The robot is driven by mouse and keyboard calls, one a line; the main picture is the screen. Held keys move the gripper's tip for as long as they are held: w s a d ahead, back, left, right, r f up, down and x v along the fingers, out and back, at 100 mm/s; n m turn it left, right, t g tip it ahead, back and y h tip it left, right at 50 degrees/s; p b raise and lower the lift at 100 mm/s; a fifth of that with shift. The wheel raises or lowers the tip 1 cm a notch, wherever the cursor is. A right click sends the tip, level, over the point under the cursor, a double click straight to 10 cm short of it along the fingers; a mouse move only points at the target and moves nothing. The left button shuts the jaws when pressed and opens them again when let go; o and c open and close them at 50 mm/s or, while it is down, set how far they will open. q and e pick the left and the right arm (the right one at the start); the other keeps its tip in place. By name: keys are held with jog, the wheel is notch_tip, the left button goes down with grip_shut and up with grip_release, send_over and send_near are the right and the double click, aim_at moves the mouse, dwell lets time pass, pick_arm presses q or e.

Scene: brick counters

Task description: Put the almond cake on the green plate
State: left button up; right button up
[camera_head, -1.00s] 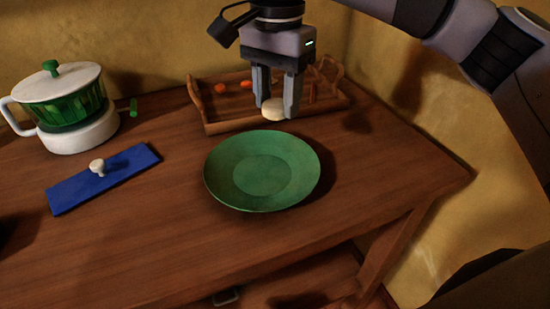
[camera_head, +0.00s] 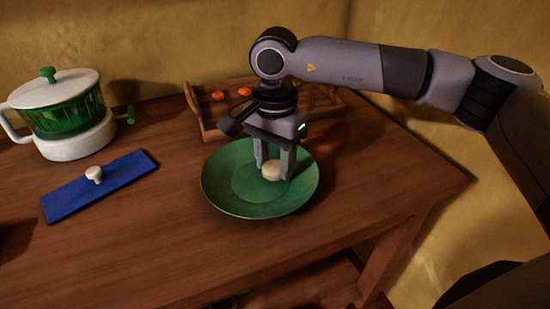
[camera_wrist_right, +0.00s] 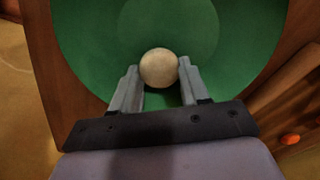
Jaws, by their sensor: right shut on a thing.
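The almond cake (camera_head: 271,171) is a small, pale, round thing between the fingers of my right gripper (camera_head: 274,174). I cannot tell whether the cake touches the plate. In the right wrist view the cake (camera_wrist_right: 159,68) sits between the fingertips of my right gripper (camera_wrist_right: 158,82), with the green plate (camera_wrist_right: 90,40) filling the background. My left gripper is not in view.
A wooden tray (camera_head: 207,131) with orange items (camera_head: 245,91) stands behind the plate, partly hidden by my right arm. A green and white spinner-like pot (camera_head: 70,115) and a blue board with a white knob (camera_head: 95,190) are at the left. The counter's front (camera_head: 150,250) is clear.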

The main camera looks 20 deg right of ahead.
aim_at(275, 165)
jog(key=shift+f, duration=0.1)
jog(key=o, duration=1)
jog(key=shift+o, duration=0.2)
jog(key=shift+r, duration=0.45)
notch_tip(275, 165, up, 11)
jog(key=shift+r+p, duration=0.2)
jog(key=shift+p, duration=0.25)
